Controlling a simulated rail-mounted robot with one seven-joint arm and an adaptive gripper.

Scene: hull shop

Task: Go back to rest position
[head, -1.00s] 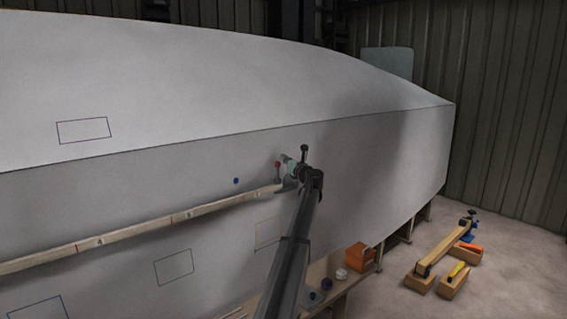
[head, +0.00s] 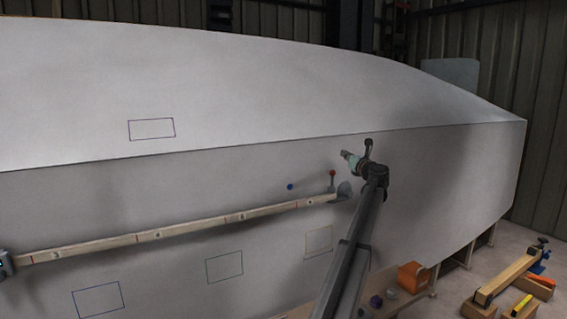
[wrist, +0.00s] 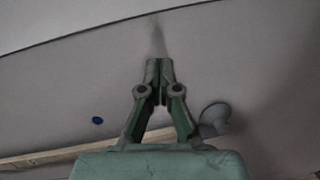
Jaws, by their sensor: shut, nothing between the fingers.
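My gripper (head: 346,156) is at the end of my dark arm, in front of the side of the white boat hull (head: 250,100). It is above the right end of a long wooden batten. In the wrist view my gripper (wrist: 160,68) shows green fingers with the tips together and nothing between them. The wooden batten (head: 180,231) runs along the hull, with marks along its length. Its right end meets a grey fixture (head: 344,190), which also shows in the wrist view (wrist: 214,119) beside my fingers. My gripper is apart from the batten.
A red-topped pin (head: 332,175) stands by the batten's right end, with a blue dot (head: 290,187) on the hull nearby. Several outlined rectangles mark the hull. An orange box (head: 412,277) sits on a bench below. Wooden blocks and tools (head: 505,280) lie at lower right.

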